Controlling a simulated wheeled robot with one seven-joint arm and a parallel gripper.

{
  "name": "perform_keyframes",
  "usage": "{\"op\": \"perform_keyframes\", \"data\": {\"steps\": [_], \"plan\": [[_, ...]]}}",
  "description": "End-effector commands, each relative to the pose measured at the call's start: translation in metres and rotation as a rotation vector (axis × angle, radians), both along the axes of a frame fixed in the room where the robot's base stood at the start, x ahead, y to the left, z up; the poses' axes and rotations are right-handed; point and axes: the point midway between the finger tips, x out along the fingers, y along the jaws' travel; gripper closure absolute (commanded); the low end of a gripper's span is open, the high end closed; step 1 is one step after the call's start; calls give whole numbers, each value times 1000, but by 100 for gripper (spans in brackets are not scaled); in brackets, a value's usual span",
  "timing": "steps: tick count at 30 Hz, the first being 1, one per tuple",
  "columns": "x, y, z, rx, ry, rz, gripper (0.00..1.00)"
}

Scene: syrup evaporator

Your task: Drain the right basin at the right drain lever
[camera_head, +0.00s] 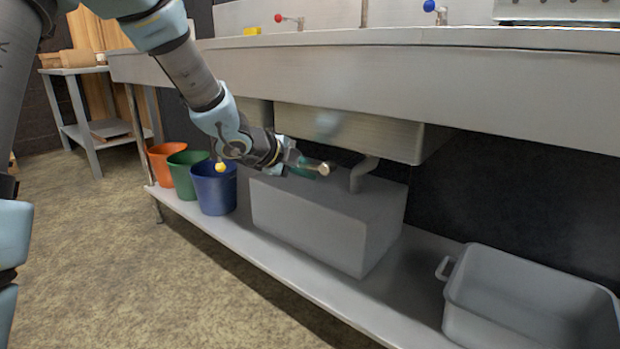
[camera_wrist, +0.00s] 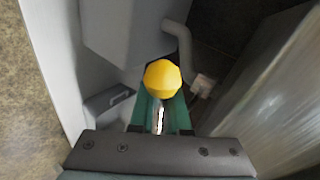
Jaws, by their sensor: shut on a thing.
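My gripper (camera_head: 302,166) is below the counter, just under the right basin (camera_head: 350,134). Its green fingers (camera_wrist: 161,113) are shut on a yellow knob (camera_wrist: 162,78), which I take to be the right drain lever's. In the head view the fingers hide most of this lever. A small tan-grey piece (camera_head: 323,168) shows at the fingertips, and a pale piece (camera_wrist: 203,86) shows right of the knob in the wrist view. Another yellow knob (camera_head: 220,167) hangs farther left, in front of the blue bucket. The right basin's metal side (camera_wrist: 265,110) fills the wrist view's right.
A grey tank (camera_head: 310,222) with a bent pipe (camera_head: 362,174) stands on the low shelf, close below my gripper. Orange (camera_head: 165,165), green (camera_head: 186,176) and blue (camera_head: 214,192) buckets stand left. A grey tub (camera_head: 530,302) stands right. The floor in front is clear.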

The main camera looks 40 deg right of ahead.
Motion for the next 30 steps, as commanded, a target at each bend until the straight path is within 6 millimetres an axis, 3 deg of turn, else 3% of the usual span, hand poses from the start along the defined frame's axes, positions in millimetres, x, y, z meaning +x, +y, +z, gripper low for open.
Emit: {"op": "perform_keyframes", "data": {"steps": [16, 17, 24, 30], "plan": [[8, 4, 1, 12, -27, 15, 100], [8, 4, 1, 11, -28, 15, 83], [7, 4, 2, 9, -27, 13, 56], [4, 2, 2, 8, -26, 7, 55]]}}
